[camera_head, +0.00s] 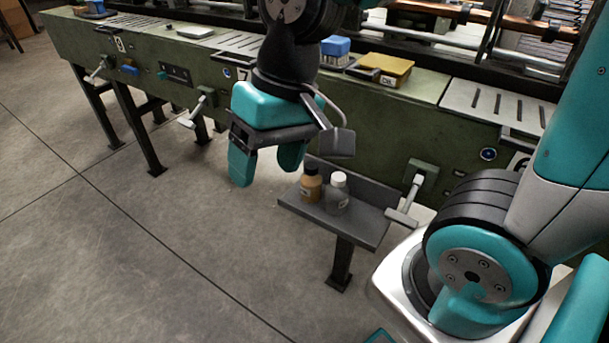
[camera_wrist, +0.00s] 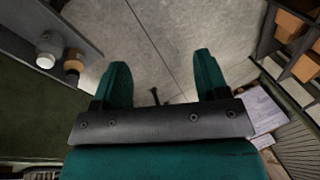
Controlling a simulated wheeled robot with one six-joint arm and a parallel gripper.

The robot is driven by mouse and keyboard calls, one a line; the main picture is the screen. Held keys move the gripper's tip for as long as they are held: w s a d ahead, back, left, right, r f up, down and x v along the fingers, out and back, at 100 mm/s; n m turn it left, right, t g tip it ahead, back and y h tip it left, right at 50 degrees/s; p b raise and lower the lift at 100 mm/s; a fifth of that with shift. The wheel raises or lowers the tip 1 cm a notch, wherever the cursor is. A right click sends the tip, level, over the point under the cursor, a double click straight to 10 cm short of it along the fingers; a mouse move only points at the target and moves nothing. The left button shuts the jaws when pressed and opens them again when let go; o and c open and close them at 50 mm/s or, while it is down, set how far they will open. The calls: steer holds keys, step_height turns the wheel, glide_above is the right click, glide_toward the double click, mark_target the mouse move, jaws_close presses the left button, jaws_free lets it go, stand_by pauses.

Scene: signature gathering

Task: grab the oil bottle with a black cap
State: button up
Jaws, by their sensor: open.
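The oil bottle with a black cap (camera_head: 311,184) is amber-brown and stands upright on a small grey shelf (camera_head: 358,231) fixed to the green machine bench. Beside it on the right stands a bottle with a white cap (camera_head: 337,190). My gripper (camera_head: 266,172) is open and empty, pointing down, to the left of the shelf and apart from both bottles. In the wrist view, my gripper (camera_wrist: 160,82) has its two teal fingers spread over bare floor. The brown bottle (camera_wrist: 73,64) and the white-capped bottle (camera_wrist: 46,50) show at the upper left there, outside the fingers.
The green bench (camera_head: 190,75) runs behind the shelf with levers sticking out; one lever (camera_head: 408,200) is just right of the shelf. A yellow box (camera_head: 385,69) and a blue box (camera_head: 335,48) sit on the bench top. The floor at left is clear.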

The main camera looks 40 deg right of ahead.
steer(key=w+d+m+h+p, duration=0.1)
steer(key=w+d+m+p, duration=0.1)
steer(key=w+d+m, duration=0.55)
steer(key=m+h, duration=0.2)
steer(key=m, duration=1.5)
glide_above(311, 165)
steer(key=f, duration=1.6)
steer(key=shift+w+a+f+p, duration=0.15)
steer(key=shift+w+f+p, duration=0.05)
steer(key=shift+f+p, duration=0.2)
steer(key=shift+s+d+f, duration=0.1)
steer(key=shift+f, duration=1.5)
steer(key=shift+s+d+f, duration=0.1)
steer(key=shift+f, duration=1.45)
steer(key=shift+c, duration=0.3)
jaws_close()
steer(key=shift+r, duration=0.15)
